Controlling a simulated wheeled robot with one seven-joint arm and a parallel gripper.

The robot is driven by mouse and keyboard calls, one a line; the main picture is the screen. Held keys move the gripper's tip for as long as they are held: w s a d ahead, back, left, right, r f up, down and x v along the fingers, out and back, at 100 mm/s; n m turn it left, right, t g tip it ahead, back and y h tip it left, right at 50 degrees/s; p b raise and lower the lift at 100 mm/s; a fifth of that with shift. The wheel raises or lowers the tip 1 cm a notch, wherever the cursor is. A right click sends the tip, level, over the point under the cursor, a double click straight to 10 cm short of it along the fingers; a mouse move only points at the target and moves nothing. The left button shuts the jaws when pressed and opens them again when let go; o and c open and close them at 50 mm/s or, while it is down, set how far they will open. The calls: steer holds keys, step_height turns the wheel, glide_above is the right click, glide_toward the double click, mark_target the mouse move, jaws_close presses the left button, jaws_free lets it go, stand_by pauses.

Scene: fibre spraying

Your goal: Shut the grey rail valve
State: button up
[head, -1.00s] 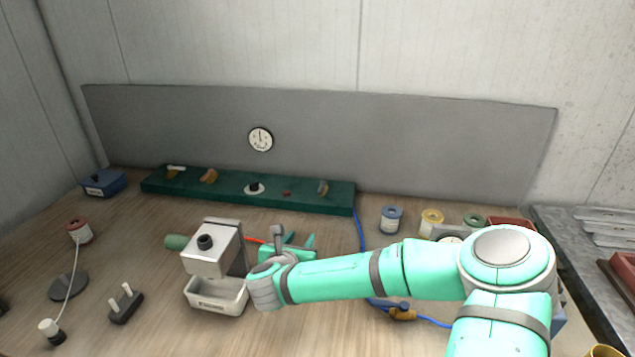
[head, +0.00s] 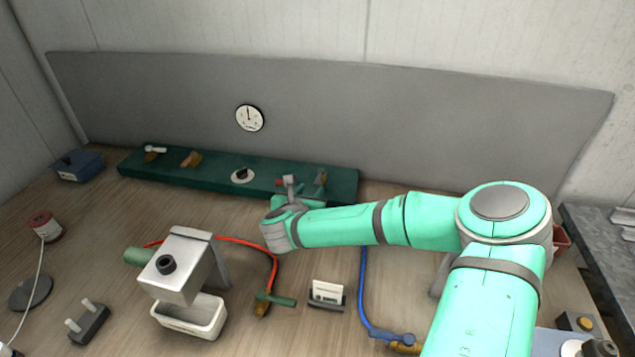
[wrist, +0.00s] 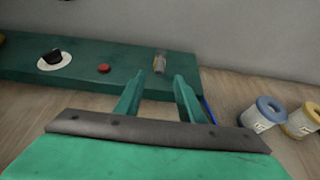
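A green rail (head: 215,173) lies along the back of the bench. At its right end stands a small valve with a greyish handle (head: 321,178), which I take for the grey rail valve; it also shows in the wrist view (wrist: 160,62). My gripper (wrist: 158,84) is open and empty, its two green fingers pointing at this valve. The valve appears just beyond the fingertips, between them in the picture, and I see no contact. In the head view my wrist partly hides the gripper.
The rail also carries a red button (wrist: 103,68), a black knob on a white dial (head: 242,175), a brass valve (head: 191,159) and a pale-handled valve (head: 154,151). A blue hose (head: 364,290) runs down right of the rail. Blue (wrist: 263,113) and yellow (wrist: 302,120) spools stand to the right.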

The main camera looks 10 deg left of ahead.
mark_target(316, 182)
steer(key=x, duration=0.7)
steer(key=shift+w+d+f, duration=0.1)
steer(key=shift+w+f, duration=0.1)
steer(key=shift+w, duration=0.05)
steer(key=shift+w, duration=0.15)
jaws_close()
steer(key=shift+a, duration=0.25)
